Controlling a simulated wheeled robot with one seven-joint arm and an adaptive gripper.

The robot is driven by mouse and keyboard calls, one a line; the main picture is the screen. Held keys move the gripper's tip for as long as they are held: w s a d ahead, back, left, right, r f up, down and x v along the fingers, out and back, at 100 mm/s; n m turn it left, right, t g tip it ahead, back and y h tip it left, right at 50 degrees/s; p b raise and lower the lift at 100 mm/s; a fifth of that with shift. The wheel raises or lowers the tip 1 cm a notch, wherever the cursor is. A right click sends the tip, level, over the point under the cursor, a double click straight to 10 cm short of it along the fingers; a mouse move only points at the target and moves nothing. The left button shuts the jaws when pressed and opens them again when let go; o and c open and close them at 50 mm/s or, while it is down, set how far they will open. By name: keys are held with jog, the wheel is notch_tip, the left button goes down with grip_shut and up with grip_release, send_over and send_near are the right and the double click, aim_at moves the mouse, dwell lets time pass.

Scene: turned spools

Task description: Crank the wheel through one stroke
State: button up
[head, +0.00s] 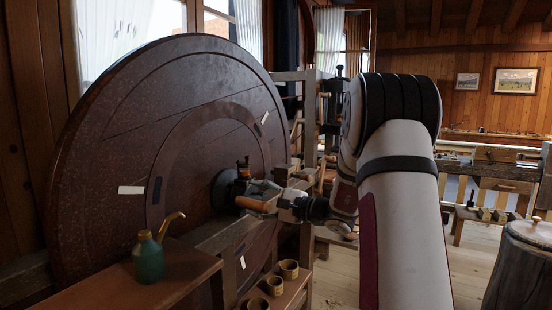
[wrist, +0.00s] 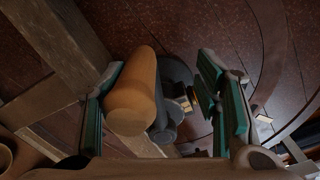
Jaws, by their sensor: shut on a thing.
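The large dark reddish-brown wheel (head: 110,150) stands upright at the left in the head view. Its speckled face fills the background of the wrist view (wrist: 220,25). A dark hub (head: 225,188) sits at its middle. The crank's orange-brown wooden handle (head: 254,204) sticks out in front of the hub. In the wrist view the handle (wrist: 132,95) lies between the green-padded fingers of my gripper (wrist: 165,90), close beside the left one. The handle's far end and the hub behind it are partly hidden.
A green oil can (head: 149,258) with a brass spout stands on a wooden ledge (head: 110,290) in front of the wheel. Several small wooden cups (head: 273,286) sit on a lower shelf. Wooden frame posts (head: 308,110) stand close to my arm.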

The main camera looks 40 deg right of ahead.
jog(key=w+d+r+m+p, duration=0.3)
jog(key=d+r+m+p, duration=0.4)
jog(key=d+r+m, duration=0.1)
jog(key=shift+d+r+m+p, duration=0.15)
jog(key=shift+d+m+p, duration=0.15)
jog(key=shift+m, duration=0.3)
jog(key=shift+s, duration=0.1)
dwell(0.8)
jog(key=p+v, duration=0.4)
jog(key=v, duration=0.7)
jog(key=shift+a, duration=0.1)
dwell(0.8)
